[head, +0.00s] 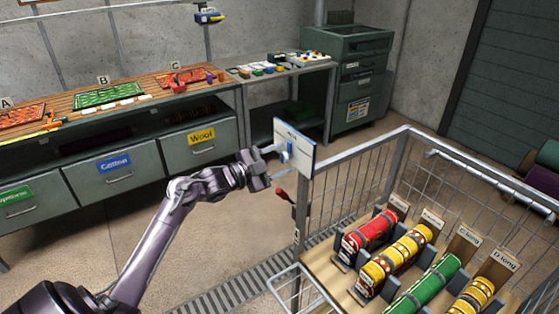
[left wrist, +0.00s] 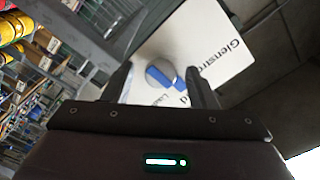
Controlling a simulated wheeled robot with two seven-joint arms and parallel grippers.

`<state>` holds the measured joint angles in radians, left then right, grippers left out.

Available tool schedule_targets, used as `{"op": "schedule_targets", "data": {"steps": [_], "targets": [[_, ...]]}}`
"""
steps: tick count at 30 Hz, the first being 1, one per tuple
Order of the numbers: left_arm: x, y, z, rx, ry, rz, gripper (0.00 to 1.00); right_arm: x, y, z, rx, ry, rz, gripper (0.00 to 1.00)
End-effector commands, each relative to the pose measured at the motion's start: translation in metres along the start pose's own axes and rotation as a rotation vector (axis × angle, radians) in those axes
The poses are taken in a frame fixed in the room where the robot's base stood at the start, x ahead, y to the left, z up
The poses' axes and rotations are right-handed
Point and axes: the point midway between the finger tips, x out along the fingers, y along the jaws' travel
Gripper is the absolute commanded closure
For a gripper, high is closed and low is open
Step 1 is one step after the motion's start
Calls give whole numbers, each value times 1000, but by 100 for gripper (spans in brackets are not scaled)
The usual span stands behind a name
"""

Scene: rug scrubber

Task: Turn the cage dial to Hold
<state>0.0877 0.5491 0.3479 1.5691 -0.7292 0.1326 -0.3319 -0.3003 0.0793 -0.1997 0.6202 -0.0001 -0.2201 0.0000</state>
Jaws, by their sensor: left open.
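The cage dial (head: 290,150) is a round knob with a blue bar handle on a white panel (head: 306,154) at the cage's near corner. In the left wrist view the dial (left wrist: 165,77) shows between my fingers, its blue bar slanted from upper left to lower right. The panel (left wrist: 222,48) carries printed words there, partly covered by the dial and a finger; I cannot read which setting the dial points to. My left gripper (head: 276,160) is open in front of the panel, its fingers on either side of the dial; contact cannot be told. My right gripper is not in view.
A red-handled lever (head: 283,194) sits on the cage post just below my gripper. The wire cage (head: 407,130) holds several rolled rugs on a wooden rack. A workbench (head: 140,90) with drawers and a green cabinet (head: 350,85) stand behind. Floor left of the cage is clear.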

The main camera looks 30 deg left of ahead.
Motion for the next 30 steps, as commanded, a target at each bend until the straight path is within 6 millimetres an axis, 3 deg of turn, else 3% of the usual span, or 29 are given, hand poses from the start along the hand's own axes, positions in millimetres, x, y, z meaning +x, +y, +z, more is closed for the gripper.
{"op": "schedule_targets", "data": {"steps": [15, 30], "targets": [[-71, 3, 2, 0, -1, 3, 48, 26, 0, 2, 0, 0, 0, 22], [-76, 1, 0, 0, 0, 2, 48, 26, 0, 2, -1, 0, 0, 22]]}}
